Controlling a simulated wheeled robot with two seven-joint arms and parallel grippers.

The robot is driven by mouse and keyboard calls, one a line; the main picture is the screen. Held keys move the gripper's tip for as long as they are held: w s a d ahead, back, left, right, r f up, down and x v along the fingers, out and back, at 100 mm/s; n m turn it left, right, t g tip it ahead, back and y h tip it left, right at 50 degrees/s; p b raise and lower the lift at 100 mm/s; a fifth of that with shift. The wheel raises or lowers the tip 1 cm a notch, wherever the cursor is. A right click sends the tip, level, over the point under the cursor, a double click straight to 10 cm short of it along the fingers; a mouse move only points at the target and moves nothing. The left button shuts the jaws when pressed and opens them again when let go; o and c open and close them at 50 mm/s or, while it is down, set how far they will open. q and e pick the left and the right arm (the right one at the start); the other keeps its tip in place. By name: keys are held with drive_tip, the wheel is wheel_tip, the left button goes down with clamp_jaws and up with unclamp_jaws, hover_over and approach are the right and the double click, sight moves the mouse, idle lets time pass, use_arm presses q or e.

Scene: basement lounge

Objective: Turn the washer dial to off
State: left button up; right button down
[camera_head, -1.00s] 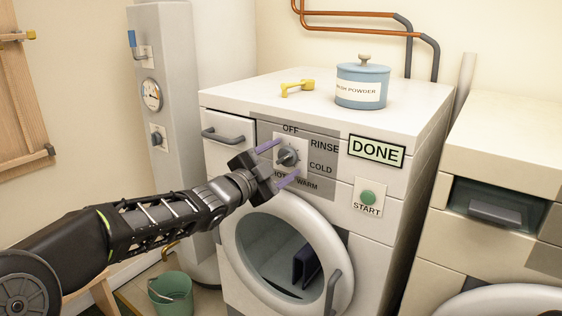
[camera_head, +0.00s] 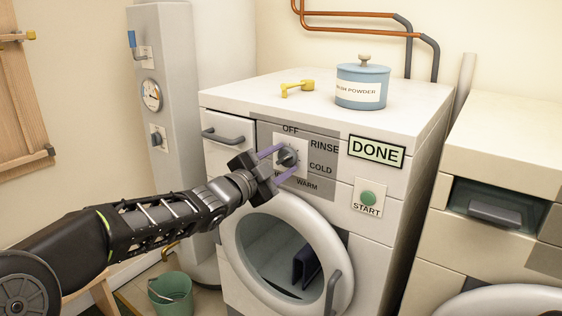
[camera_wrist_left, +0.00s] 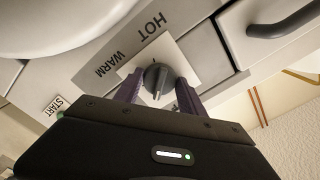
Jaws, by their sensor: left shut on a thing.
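The washer dial (camera_head: 287,156) is a dark grey round knob on a white square plate, ringed by the labels OFF, RINSE, COLD, WARM and HOT. My left gripper (camera_head: 279,158) is at the dial with its two purple fingers shut on it, one on either side. In the left wrist view the dial (camera_wrist_left: 158,78) sits between the two fingers (camera_wrist_left: 158,92), its pointer ridge toward the gripper. The washer (camera_head: 385,210) is white, and its display (camera_head: 376,151) reads DONE. My right gripper is out of view.
The green START button (camera_head: 368,197) is right of the dial. The round door (camera_head: 232,235) is below, with dark cloth inside. A blue wash powder tin (camera_head: 362,88) and a yellow object (camera_head: 297,88) stand on top. A green bucket (camera_head: 170,296) is at lower left.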

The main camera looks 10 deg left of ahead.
use_arm(q)
drive_tip(key=n+p, duration=0.3)
drive_tip(key=n, duration=0.1)
drive_tip(key=shift+r+n, duration=0.1)
drive_tip(key=shift+n, duration=0.3)
drive_tip(key=n+p, duration=0.2)
drive_tip(key=n, duration=0.1)
drive_tip(key=shift+f+n+p, duration=0.2)
drive_tip(key=shift+n+p, duration=0.4)
drive_tip(key=shift+n, duration=0.6)
drive_tip(key=shift+d, duration=0.1)
drive_tip(key=o, duration=1.3)
drive_tip(key=shift+o, duration=0.2)
drive_tip(key=shift+s, duration=0.1)
